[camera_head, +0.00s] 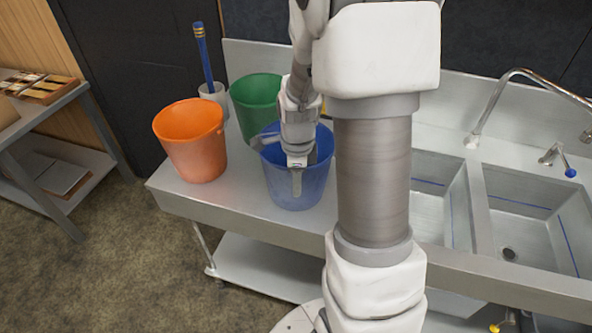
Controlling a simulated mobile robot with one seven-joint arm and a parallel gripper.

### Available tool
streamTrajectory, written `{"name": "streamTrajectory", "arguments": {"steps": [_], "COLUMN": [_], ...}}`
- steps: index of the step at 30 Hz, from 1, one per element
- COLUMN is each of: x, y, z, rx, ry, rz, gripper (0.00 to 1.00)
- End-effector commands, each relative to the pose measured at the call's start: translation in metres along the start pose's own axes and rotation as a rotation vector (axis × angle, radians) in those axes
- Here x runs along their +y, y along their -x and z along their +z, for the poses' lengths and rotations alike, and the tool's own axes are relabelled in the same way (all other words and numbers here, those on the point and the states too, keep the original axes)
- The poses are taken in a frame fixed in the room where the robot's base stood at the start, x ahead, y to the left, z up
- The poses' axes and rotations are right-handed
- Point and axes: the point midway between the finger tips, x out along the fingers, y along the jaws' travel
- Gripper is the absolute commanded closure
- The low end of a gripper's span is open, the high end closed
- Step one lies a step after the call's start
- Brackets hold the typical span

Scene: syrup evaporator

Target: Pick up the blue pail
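The blue pail (308,187) stands upright on the left part of the steel sink counter (218,203). It is translucent blue with an open top. My gripper (296,184) points down at the pail's near side, overlapping its rim and front wall in the picture. One finger shows in front of the pail wall. The other finger is hidden, so I cannot tell whether the gripper is open or touches the pail.
An orange pail (192,142) stands to the left and a green pail (254,103) behind. A white cup with a blue-handled tool (205,60) is at the back. Two sink basins (524,215) and a faucet (490,107) are on the right. A side table (35,112) is far left.

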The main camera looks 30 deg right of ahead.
Motion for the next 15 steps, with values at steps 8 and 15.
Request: {"name": "streamTrajectory", "arguments": {"steps": [8,15], "x": [0.0,-0.0001], "y": [0.0,0.0002], "z": [-0.0002,-0.0002], "rx": [0.0,0.0], "ry": [0.0,0.0], "rz": [0.0,0.0], "gripper": [0.77,1.0]}}
